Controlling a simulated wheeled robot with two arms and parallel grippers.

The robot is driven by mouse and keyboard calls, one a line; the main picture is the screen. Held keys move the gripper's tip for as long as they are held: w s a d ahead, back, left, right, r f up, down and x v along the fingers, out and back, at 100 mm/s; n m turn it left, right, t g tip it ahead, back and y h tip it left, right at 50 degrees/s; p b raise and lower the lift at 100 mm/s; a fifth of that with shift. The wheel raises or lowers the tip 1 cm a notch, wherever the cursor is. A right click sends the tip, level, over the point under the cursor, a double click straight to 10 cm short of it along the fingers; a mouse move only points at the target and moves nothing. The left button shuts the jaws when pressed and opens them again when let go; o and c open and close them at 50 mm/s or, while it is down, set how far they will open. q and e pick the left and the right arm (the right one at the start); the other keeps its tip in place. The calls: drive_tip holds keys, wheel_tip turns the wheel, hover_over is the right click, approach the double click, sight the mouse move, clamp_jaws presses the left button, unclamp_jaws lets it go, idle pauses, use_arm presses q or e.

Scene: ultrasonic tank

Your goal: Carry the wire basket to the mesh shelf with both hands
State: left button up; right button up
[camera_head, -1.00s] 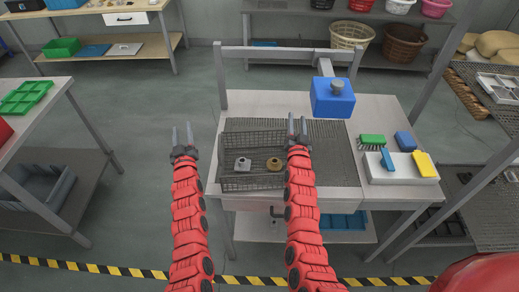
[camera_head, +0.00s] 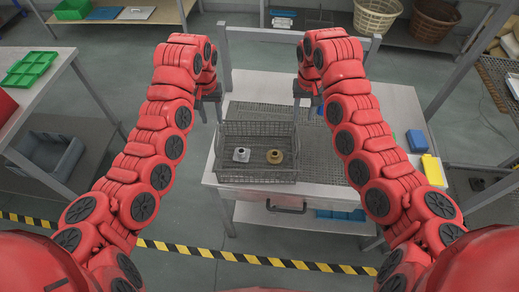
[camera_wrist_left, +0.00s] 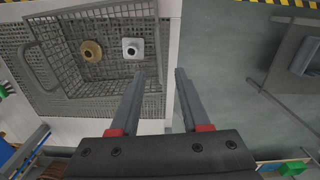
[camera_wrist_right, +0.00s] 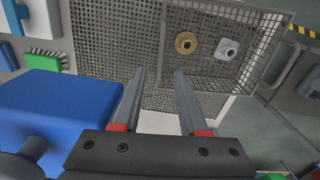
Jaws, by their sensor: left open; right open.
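The wire basket (camera_head: 256,174) stands on the left part of the steel table. It holds a grey metal fitting (camera_head: 241,155) and a brass flanged part (camera_head: 275,157). My left gripper (camera_head: 212,119) is open and empty, pointing down by the basket's left end. The left wrist view shows its fingers (camera_wrist_left: 160,75) beside that end, with the opposite end handle (camera_wrist_left: 40,66) further off. My right gripper (camera_head: 306,115) is open and empty near the basket's right end. In the right wrist view its fingers (camera_wrist_right: 159,74) are apart from the basket (camera_wrist_right: 225,60). A mesh shelf (camera_head: 494,75) shows at the right edge.
A blue box-shaped head (camera_wrist_right: 60,105) is close to my right gripper. A perforated mat covers the table right of the basket. A yellow block (camera_head: 433,169) and a blue block (camera_head: 417,141) lie at the table's right. A side table with green tray (camera_head: 34,67) stands left.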

sight(219, 147)
use_arm(q)
drive_tip(key=shift+f, duration=0.1)
use_arm(e)
drive_tip(key=shift+a, duration=0.1)
use_arm(q)
drive_tip(key=shift+f, duration=0.55)
wheel_tip(219, 147, down, 16)
drive_tip(key=shift+w+f, duration=0.1)
use_arm(e)
wheel_tip(219, 147, down, 17)
drive_tip(key=shift+f, duration=0.2)
use_arm(q)
clamp_jaws()
use_arm(e)
clamp_jaws()
drive_tip(key=shift+w, duration=0.1)
